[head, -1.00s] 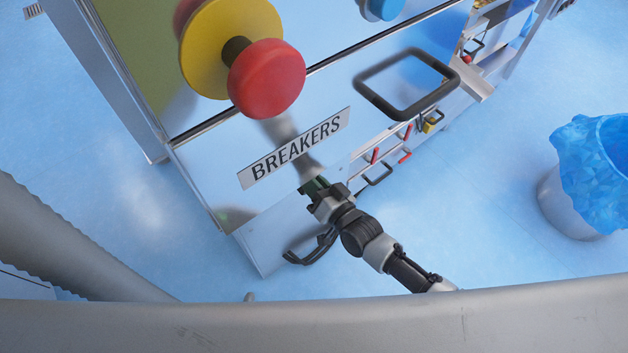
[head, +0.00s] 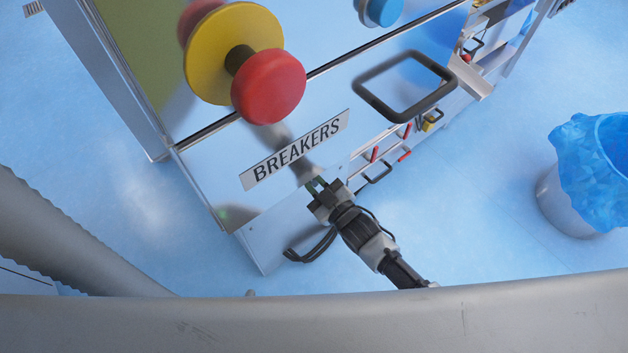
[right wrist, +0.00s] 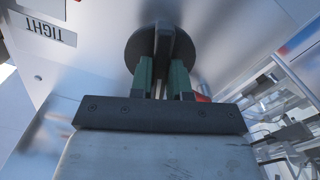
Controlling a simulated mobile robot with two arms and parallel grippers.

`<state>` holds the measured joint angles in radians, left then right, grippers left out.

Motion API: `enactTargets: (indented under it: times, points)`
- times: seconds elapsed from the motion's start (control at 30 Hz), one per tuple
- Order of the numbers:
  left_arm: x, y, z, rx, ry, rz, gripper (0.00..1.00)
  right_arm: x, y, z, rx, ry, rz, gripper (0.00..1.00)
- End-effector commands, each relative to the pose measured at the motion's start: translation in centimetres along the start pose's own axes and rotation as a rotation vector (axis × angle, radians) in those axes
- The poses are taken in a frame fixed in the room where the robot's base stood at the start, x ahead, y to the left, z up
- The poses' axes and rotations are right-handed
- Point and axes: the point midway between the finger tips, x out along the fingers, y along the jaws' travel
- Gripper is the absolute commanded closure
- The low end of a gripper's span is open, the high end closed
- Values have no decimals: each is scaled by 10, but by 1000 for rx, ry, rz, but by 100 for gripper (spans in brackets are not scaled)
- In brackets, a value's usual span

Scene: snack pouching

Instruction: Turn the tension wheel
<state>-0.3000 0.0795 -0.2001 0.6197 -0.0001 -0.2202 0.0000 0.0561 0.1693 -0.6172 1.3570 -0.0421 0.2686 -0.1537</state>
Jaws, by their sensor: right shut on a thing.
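The tension wheel (right wrist: 192,48) is a dark round disc with a raised bar across it, on a metal panel in the right wrist view. My right gripper (right wrist: 162,72) has its two green fingers shut on that bar, one on each side. In the head view my right gripper (head: 315,185) is at the cabinet's lower front, just below the BREAKERS label; the wheel itself is hidden or too small to make out there. A TIGHT label (right wrist: 47,29) shows upside down to the left of the wheel. My left gripper is not in view.
The metal cabinet carries a red button (head: 268,86) on a yellow collar, a BREAKERS label (head: 293,151) and a black square handle (head: 405,87). A bin with a blue liner (head: 592,160) stands on the right. The floor between is clear.

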Motion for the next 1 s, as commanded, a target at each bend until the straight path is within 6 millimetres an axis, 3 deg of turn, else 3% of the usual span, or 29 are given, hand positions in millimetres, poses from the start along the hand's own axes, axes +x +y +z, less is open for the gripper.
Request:
enactTargets:
  times: [0.5, 1.0]
  points:
    - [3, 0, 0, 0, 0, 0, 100, -1, -1, 2, -377, -3, -1, 100]
    - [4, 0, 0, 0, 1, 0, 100, -1, -1, 2, -473, -4, -3, 100]
